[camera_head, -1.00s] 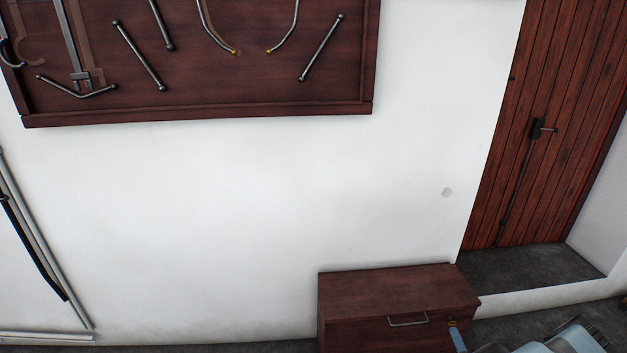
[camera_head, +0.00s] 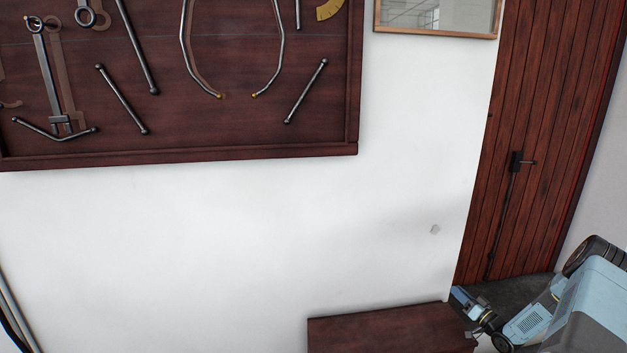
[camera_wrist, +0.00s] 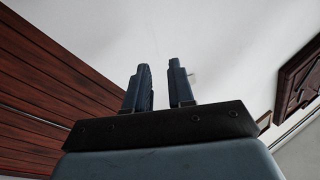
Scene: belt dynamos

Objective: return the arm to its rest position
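My gripper (camera_wrist: 160,88) shows in the wrist view with its two dark fingers apart and a narrow empty gap between them. White wall lies behind the fingers. In the head view my blue-grey arm enters at the lower right, bent, with the gripper end (camera_head: 466,301) pointing left. That end is in front of the foot of the door, by the right end of the wooden chest. Nothing is seen held. The finger gap is too small to judge in the head view.
A plank door (camera_head: 540,140) stands at the right; it fills the left of the wrist view (camera_wrist: 50,110). A tool board (camera_head: 250,153) hangs upper left. A wooden chest (camera_head: 390,326) stands below. A framed pane (camera_head: 436,31) hangs at the top.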

